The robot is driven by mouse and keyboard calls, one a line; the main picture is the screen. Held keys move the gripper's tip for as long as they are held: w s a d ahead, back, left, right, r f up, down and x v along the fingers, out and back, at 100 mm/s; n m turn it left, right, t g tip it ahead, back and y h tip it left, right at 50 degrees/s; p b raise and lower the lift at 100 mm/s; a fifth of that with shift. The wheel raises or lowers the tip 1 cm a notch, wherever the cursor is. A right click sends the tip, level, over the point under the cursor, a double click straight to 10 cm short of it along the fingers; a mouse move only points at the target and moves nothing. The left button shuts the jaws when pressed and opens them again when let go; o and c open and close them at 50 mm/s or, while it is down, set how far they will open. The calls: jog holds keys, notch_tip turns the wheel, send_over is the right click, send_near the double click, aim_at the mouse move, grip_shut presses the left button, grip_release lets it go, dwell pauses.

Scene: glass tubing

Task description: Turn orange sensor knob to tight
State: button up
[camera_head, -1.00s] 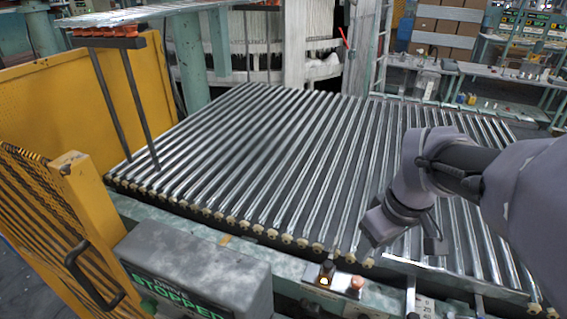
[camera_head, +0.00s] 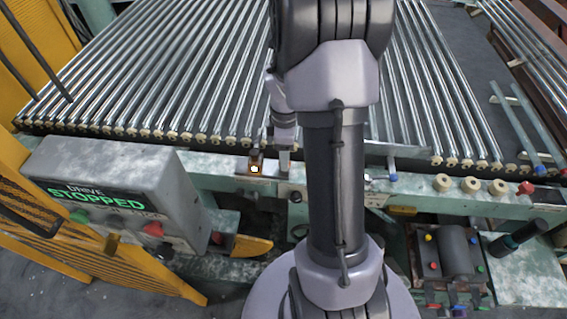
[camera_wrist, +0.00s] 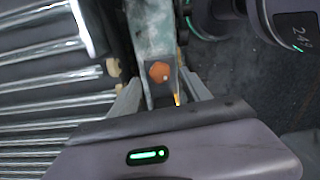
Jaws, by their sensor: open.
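The orange sensor knob (camera_wrist: 159,72) shows in the wrist view as a small faceted cap with a pale mark, on a narrow metal bracket. My gripper (camera_wrist: 158,86) is open, with one finger on each side of the bracket just short of the knob. I cannot tell whether either finger touches it. In the head view my gripper (camera_head: 284,160) points down at the conveyor's front rail, beside a small sensor (camera_head: 255,168) with a bright lit face. The knob is hidden there behind my gripper.
Metal rollers (camera_head: 190,80) fill the space behind the rail. A grey control box (camera_head: 110,185) reading "DRIVE STOPPED" stands at left, near yellow guards (camera_head: 90,260). Cream discs (camera_head: 470,185) and a button box (camera_head: 450,255) are at right.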

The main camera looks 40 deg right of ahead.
jog(key=shift+f, duration=1.55)
jog(key=shift+c, duration=0.5)
grip_shut()
